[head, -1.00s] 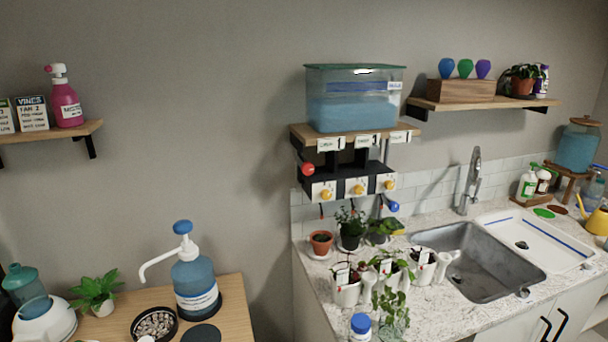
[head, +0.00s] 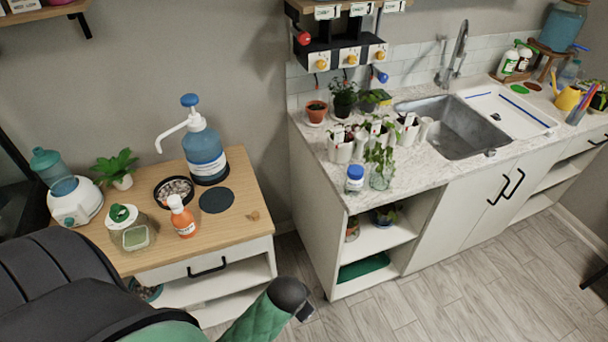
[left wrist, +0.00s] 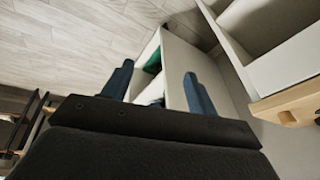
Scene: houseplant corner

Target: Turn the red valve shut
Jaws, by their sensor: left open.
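The red valve knob (head: 303,38) sits at the left end of the black wall unit (head: 338,58), near the top of the head view. Yellow knobs sit on that unit's front, and a blue knob (head: 381,76) is at its lower right. My left arm comes in at the bottom of the head view, well below and apart from the red valve. In the left wrist view my left gripper (left wrist: 158,88) is open, with two blue fingers apart and nothing between them. The red valve is not in the left wrist view. My right gripper is in neither view.
A wooden-topped cabinet (head: 258,191) with a blue pump bottle (head: 204,155) stands at left. The counter (head: 425,172) at right holds potted plants and a sink (head: 452,132). An open shelf (head: 385,235) is under it. The floor (head: 470,290) in front is clear.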

